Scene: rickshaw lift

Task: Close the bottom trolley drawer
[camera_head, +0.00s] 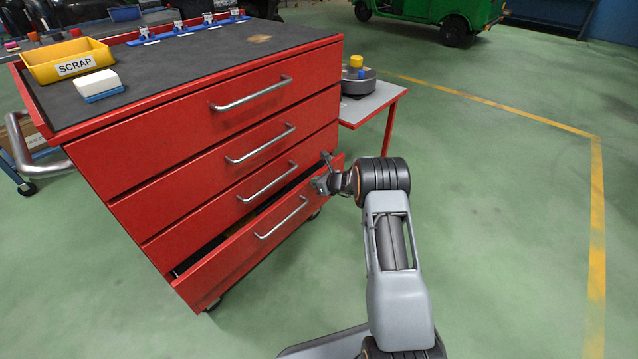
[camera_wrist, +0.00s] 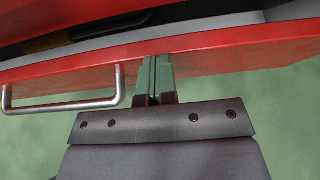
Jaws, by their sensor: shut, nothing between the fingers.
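The red trolley (camera_head: 115,165) has several drawers, each with a silver bar handle. Its bottom drawer (camera_head: 228,258) stands partly out, with a dark gap above its front panel. In the wrist view the drawer front (camera_wrist: 225,55) runs across the top, with the dark inside visible beyond it. The bottom drawer handle (camera_head: 280,218) also shows at the left of the wrist view (camera_wrist: 62,105). My gripper (camera_head: 322,184) is at the right end of the drawer front. Its fingers (camera_wrist: 155,70) are shut and empty, tips at the panel; I cannot tell whether they touch.
A yellow SCRAP bin (camera_head: 68,60) and a white and blue block (camera_head: 98,85) stand on the trolley top. A low side table (camera_head: 375,100) with a round grey object stands behind the trolley's right side. The green floor to the right is clear.

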